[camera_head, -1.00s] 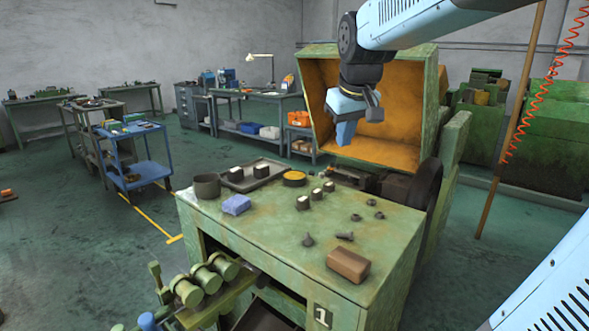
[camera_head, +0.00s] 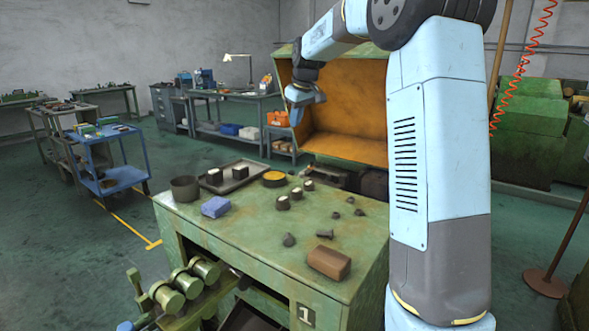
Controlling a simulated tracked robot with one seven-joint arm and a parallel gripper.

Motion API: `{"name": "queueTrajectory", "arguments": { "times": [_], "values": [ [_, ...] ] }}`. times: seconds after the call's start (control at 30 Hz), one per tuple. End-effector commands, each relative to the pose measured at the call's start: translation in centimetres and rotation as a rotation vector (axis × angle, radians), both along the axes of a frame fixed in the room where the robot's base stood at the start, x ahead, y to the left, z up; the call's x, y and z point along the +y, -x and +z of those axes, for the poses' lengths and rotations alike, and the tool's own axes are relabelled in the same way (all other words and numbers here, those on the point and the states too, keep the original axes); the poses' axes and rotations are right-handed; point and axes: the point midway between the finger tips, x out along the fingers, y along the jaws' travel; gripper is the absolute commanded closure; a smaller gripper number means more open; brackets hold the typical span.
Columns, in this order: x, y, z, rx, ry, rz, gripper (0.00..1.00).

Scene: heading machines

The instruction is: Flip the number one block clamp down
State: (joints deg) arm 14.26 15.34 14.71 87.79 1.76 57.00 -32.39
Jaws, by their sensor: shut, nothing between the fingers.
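My gripper (camera_head: 297,112) hangs high at the open hood, in front of its left edge, pointing down. It is shut and empty, well above the green machine top. A plate with the number 1 (camera_head: 306,315) is on the front of the green machine (camera_head: 250,240). I cannot clearly pick out the number one block clamp. Dark mechanism parts (camera_head: 328,177) show behind the machine top, below the hood (camera_head: 345,100), which stands open with its orange inside showing. My arm covers the right side of this area.
The machine top carries a brown block (camera_head: 328,263), a blue cloth (camera_head: 215,207), a dark cup (camera_head: 185,189), a tray (camera_head: 233,176) and several small parts. Green rollers (camera_head: 185,283) stick out at front left. A blue cart (camera_head: 110,160) stands on open floor at left.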

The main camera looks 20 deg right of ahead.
Motion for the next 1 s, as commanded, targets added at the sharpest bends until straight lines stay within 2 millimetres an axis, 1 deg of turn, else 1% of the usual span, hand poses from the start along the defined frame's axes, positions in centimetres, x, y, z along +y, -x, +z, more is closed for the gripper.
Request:
{"name": "queueTrajectory", "arguments": {
  "times": [0.03,0.2,0.37,0.6,0.7,0.8,0.9,1.0],
  "values": [
    [-0.5,-1.5,-0.8,0.004,-0.006,0.010,1.00],
    [-1.7,-5.7,-2.9,0.006,-0.025,0.055,1.00],
    [-3.1,-9.5,-5.2,0.006,-0.048,0.092,1.00],
    [-5.8,-14.6,-9.4,-0.002,-0.086,0.140,1.00],
    [-7.1,-16.4,-11.2,-0.007,-0.102,0.156,1.00],
    [-8.1,-17.8,-12.7,-0.012,-0.115,0.169,1.00],
    [-8.9,-18.7,-13.7,-0.017,-0.124,0.176,1.00],
    [-9.4,-19.2,-14.3,-0.020,-0.129,0.181,1.00]
  ]
}}
